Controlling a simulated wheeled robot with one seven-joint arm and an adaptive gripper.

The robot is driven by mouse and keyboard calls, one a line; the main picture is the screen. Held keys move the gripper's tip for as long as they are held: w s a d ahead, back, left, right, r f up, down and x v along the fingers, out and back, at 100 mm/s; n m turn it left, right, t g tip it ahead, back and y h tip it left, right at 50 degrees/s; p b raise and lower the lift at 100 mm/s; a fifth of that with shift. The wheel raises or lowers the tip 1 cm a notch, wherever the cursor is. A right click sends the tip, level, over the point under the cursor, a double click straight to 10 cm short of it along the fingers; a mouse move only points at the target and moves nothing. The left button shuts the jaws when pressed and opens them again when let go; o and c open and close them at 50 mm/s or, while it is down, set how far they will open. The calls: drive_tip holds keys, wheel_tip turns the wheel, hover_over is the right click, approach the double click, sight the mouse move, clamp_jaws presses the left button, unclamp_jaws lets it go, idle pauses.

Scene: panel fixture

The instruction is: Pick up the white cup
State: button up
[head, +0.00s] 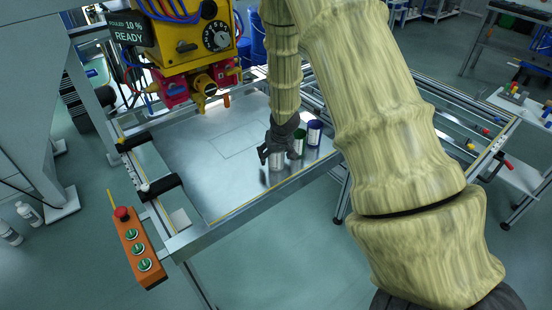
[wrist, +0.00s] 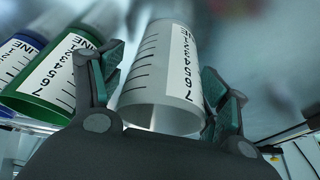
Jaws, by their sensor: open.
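The white cup (wrist: 160,75) stands between the two fingers of my gripper (wrist: 165,92) in the wrist view. It is translucent white with black scale marks and a label of numbers. The fingers are open, one on each side of the cup, and it looks close to the left finger; I cannot tell whether they touch. In the head view my gripper (head: 269,154) is low over the metal panel, and the cup (head: 276,161) shows partly behind its fingers.
A green cup (wrist: 62,75) and a blue cup (wrist: 20,55) stand close by; in the head view they are right of my gripper, the green one (head: 299,143) nearer than the blue one (head: 314,132). The metal panel (head: 190,150) is bare to the left. A yellow machine head (head: 190,40) hangs above it. An orange button box (head: 138,248) is at the front left.

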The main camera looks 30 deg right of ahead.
drive_tip(key=c, duration=0.9)
drive_tip(key=shift+o, duration=0.2)
